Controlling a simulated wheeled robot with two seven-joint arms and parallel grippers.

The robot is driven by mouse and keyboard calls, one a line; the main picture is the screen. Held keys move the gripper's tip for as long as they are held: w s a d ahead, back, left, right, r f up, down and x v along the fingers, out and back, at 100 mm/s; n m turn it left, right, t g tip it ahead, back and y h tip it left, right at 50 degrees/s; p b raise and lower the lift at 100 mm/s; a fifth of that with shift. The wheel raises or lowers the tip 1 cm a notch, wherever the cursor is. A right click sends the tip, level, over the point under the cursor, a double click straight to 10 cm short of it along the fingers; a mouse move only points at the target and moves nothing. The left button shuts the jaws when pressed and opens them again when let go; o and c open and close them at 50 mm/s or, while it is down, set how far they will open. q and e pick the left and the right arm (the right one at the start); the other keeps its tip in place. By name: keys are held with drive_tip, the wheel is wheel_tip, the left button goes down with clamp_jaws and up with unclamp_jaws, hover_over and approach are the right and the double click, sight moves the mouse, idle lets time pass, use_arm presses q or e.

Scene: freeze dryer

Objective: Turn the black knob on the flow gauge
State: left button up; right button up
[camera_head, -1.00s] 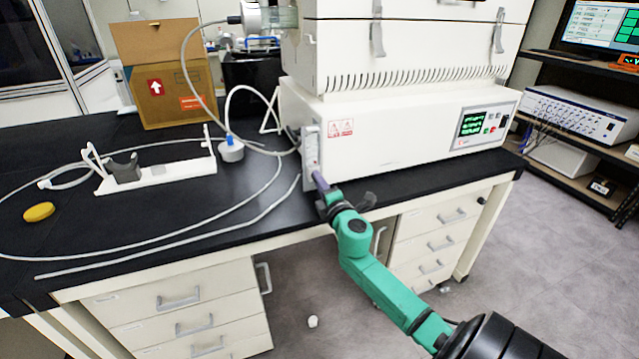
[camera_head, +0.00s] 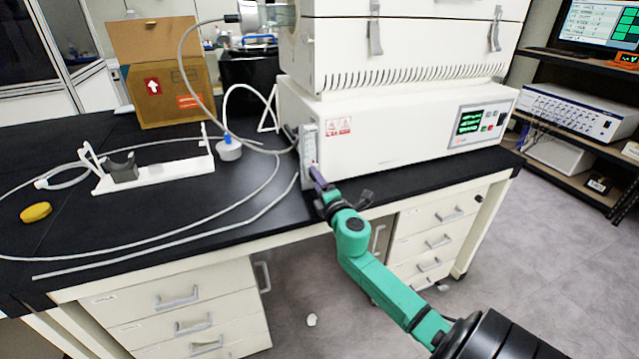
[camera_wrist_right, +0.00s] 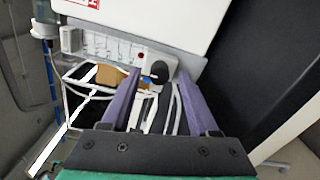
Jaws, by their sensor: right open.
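The flow gauge (camera_head: 307,146) is a narrow pale panel on the left end of the white machine's lower unit. In the right wrist view, the flow gauge (camera_wrist_right: 108,47) lies tilted, and its round black knob (camera_wrist_right: 160,72) shows at its right end. My right gripper (camera_head: 317,176) is at the lower part of the gauge in the head view and hides the knob there. In the wrist view, my right gripper (camera_wrist_right: 157,76) is open, its two purple fingers on either side of the knob. Contact cannot be told. My left gripper is not in view.
The white machine (camera_head: 400,143) stands on the black bench (camera_head: 260,212). A white hose (camera_head: 200,238) loops over the bench. A white stand (camera_head: 185,172), a cardboard box (camera_head: 165,92) and a yellow object (camera_head: 36,212) lie left. The bench's front edge is under my right arm.

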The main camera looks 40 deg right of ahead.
drive_tip(key=b+v, duration=0.1)
drive_tip(key=v, duration=1.3)
drive_tip(key=shift+s, duration=0.25)
drive_tip(key=shift+a, duration=0.15)
drive_tip(key=s+a+f+m+g+y+p, duration=0.15)
drive_tip(key=s+f+m+g, duration=0.25)
drive_tip(key=f, duration=1.2)
drive_tip(key=s+f+m+g+y+p, duration=0.1)
drive_tip(key=s+f+m+g+p, duration=0.25)
drive_tip(key=f, duration=1.25)
drive_tip(key=s+a+f+m+g+y+p, duration=0.1)
drive_tip(key=s+a+f+m+g, duration=0.2)
drive_tip(key=s+f, duration=0.5)
drive_tip(key=s+a+f+m+g+y+p, duration=0.2)
drive_tip(key=s+a+f+g, duration=0.3)
drive_tip(key=s, duration=1)
wheel_tip(320, 180, down, 3)
drive_tip(key=a+m, duration=0.1)
drive_tip(key=a, duration=0.2)
drive_tip(key=shift+s+m+p, duration=0.3)
drive_tip(key=shift+s+m, duration=0.05)
